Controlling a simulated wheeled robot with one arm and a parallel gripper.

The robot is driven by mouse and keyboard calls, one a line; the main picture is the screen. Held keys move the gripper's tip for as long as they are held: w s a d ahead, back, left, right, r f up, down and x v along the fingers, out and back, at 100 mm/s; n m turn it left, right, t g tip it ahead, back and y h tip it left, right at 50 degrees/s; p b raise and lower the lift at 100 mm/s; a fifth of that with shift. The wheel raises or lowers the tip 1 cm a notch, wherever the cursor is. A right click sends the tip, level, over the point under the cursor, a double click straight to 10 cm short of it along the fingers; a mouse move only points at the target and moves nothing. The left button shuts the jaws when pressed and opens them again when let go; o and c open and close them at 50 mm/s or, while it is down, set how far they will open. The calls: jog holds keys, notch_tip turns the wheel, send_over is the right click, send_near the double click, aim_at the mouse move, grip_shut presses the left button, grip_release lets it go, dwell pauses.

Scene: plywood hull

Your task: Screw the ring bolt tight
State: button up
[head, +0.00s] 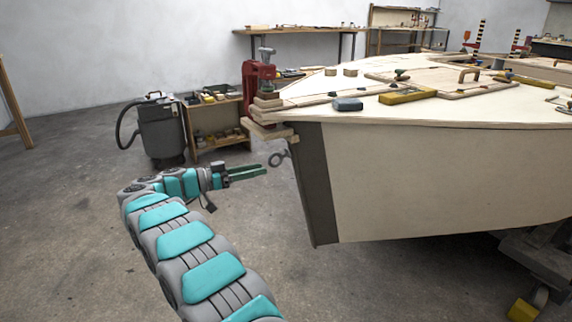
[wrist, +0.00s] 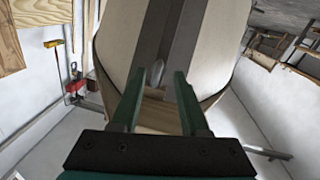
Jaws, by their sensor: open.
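The ring bolt (head: 279,158) is a grey metal ring on a shank at the dark stem (head: 322,190) of the plywood hull (head: 440,180). My gripper (head: 263,173) is open and empty, with its green fingers pointing at the stem, a little left of the ring and slightly lower in the head view. In the wrist view the ring bolt (wrist: 157,73) shows edge-on between the tips of my gripper (wrist: 159,77), nearer the left finger. The ring looks beyond the fingertips and not held. The bolt's thread and seat are too small to judge.
A red clamp (head: 258,77) with wooden blocks (head: 266,122) sits on the bow above the ring bolt. A grey shop vacuum (head: 162,130) and a low shelf (head: 218,125) stand behind my arm. Tools lie on the deck.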

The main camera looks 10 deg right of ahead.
aim_at(277, 164)
jog(key=d, duration=0.3)
jog(key=w+d, duration=0.1)
jog(key=d, duration=0.3)
jog(key=shift+w+b, duration=0.2)
jog(key=shift+b, duration=0.1)
jog(key=shift+c, duration=0.2)
jog(key=shift+r, duration=0.1)
grip_shut()
